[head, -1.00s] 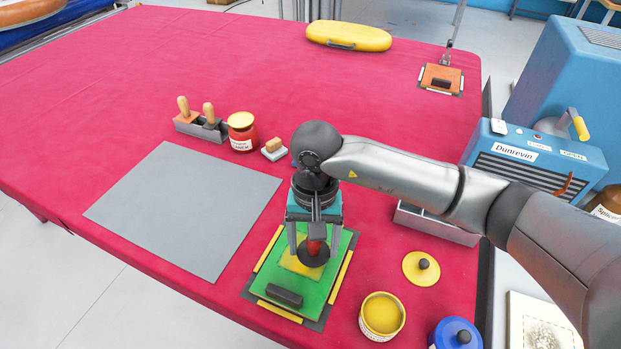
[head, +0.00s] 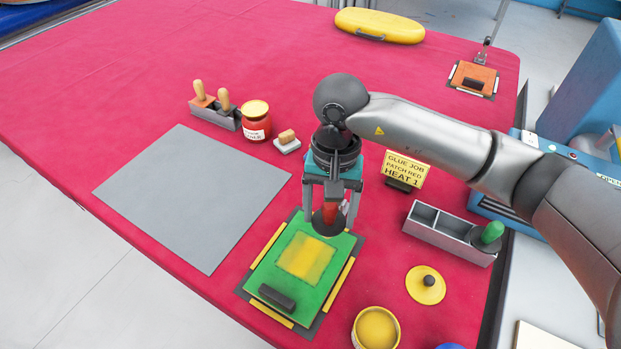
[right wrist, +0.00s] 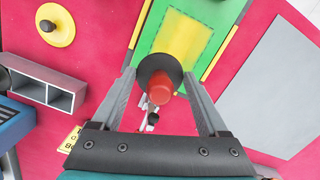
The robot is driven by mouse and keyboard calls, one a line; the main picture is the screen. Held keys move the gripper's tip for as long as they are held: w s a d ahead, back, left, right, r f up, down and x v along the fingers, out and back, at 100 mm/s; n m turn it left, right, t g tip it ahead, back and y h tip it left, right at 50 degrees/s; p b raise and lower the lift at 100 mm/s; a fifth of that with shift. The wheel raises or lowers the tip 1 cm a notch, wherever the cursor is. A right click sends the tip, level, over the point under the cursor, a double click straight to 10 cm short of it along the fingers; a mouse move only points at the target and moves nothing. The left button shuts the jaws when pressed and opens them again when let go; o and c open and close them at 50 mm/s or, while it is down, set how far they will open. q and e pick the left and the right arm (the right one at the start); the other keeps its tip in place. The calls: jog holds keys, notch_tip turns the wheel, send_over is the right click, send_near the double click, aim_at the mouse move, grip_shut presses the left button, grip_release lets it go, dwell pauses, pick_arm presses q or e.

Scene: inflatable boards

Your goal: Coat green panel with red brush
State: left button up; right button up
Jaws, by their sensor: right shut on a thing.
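The green panel (head: 262,262) lies in a dark frame with yellow edge strips near the table's front. A mottled yellow square (head: 306,258) covers part of it, and a dark block (head: 277,297) sits at its near end. My right gripper (head: 330,213) is shut on the red brush (head: 330,222), which has a red handle and a dark round head. The brush is over the panel's far end, beyond most of the yellow square; I cannot tell if it touches. In the right wrist view the red handle (right wrist: 161,92) sits between the fingers. My left gripper is out of view.
An open yellow pot (head: 376,330) and a yellow lid (head: 425,285) are right of the panel. A grey holder (head: 450,235) contains a green-handled tool. A grey sheet (head: 190,200) lies left. A red jar (head: 256,120) stands behind.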

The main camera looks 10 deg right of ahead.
aim_at(331, 205)
jog(key=shift+w+r+p, duration=0.1)
jog(key=shift+r+p, duration=0.3)
jog(key=shift+r, duration=0.5)
jog(key=shift+r+p, duration=0.6)
jog(key=shift+r, duration=0.75)
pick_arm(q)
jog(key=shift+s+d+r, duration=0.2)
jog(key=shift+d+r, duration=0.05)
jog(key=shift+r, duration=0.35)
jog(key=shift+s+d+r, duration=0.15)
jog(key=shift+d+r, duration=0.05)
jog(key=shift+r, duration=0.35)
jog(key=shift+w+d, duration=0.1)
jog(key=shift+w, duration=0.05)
pick_arm(e)
jog(key=shift+d, duration=0.1)
